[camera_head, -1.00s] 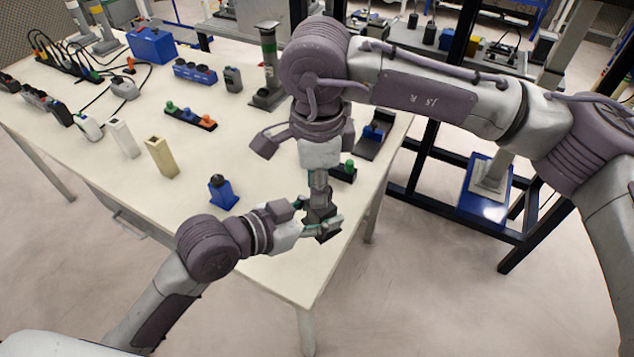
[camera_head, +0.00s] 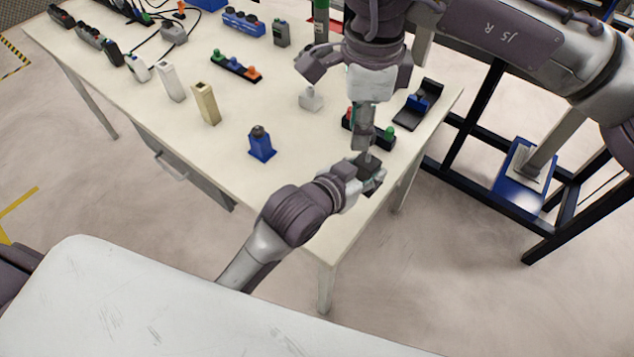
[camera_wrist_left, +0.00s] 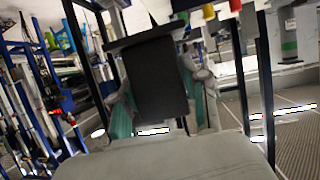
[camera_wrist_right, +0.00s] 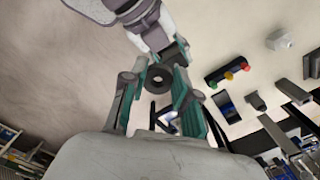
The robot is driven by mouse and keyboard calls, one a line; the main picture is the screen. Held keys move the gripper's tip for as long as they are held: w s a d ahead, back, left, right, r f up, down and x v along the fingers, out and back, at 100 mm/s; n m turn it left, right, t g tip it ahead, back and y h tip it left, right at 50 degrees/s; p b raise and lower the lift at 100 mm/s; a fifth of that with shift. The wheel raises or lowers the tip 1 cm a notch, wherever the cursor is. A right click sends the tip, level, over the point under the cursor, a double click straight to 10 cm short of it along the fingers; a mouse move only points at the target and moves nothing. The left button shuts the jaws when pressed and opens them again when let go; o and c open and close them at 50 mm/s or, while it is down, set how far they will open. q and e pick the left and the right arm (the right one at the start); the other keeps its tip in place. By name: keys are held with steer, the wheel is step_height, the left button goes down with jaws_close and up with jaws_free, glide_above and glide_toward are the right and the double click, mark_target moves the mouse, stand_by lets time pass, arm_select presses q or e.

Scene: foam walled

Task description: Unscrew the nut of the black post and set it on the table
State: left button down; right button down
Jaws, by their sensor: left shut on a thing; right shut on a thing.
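The black post (camera_head: 371,187) is a dark block held above the right front corner of the table (camera_head: 240,165). It fills the middle of the left wrist view (camera_wrist_left: 158,80), between teal fingers. My left gripper (camera_head: 362,182) is shut on it from the lower left. My right gripper (camera_head: 367,150) points down from above and is shut on the nut. The nut shows as a dark ring (camera_wrist_right: 159,78) between its fingers in the right wrist view, close to the post. I cannot tell how far the nut sits on the thread.
A blue post (camera_head: 262,147), a beige post (camera_head: 207,104) and a white post (camera_head: 172,82) stand to the left. A strip with coloured knobs (camera_head: 236,66) lies behind them. A small white piece (camera_head: 311,98) lies near my right gripper. The front left tabletop has bare room.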

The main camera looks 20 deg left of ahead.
arm_select(q)
steer(key=shift+w+a+f+n+y, duration=0.1)
steer(key=shift+w+f+n+y, duration=0.2)
steer(key=shift+n, duration=0.1)
steer(key=w+a+f, duration=0.1)
steer(key=a+f, duration=0.1)
steer(key=a, duration=0.1)
steer(key=w+a+f, duration=0.1)
steer(key=a+f, duration=0.1)
steer(key=a, duration=0.2)
steer(key=a+f+p, duration=0.1)
steer(key=a+f, duration=0.1)
steer(key=a, duration=0.2)
steer(key=shift+w+f, duration=0.35)
steer(key=shift+w, duration=0.05)
steer(key=shift+f, duration=2)
steer(key=shift+f, duration=0.1)
steer(key=c, duration=0.6)
jaws_free()
